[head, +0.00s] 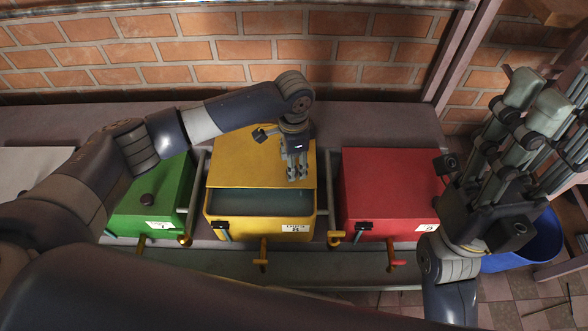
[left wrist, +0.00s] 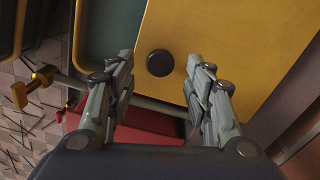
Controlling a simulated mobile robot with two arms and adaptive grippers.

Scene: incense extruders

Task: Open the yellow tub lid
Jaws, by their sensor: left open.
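The yellow tub (head: 262,229) stands in the middle of the row in the head view. Its yellow lid (head: 240,165) sits shifted toward the wall, leaving a gap at the front that shows the blue-grey inside. The lid also shows in the left wrist view (left wrist: 215,40), with a round black knob (left wrist: 160,63). My left gripper (head: 297,178) is over the lid's front right part and hides the knob in the head view. Its fingers (left wrist: 159,72) are open, one on each side of the knob, with gaps. My right gripper (head: 545,100) is raised at the right, apparently open and empty.
A green tub (head: 150,195) stands to the left and a red tub (head: 390,185) to the right, both lidded. Metal rails run between the tubs. A brick wall (head: 230,50) is close behind. A blue bin (head: 530,245) stands on the floor at the right.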

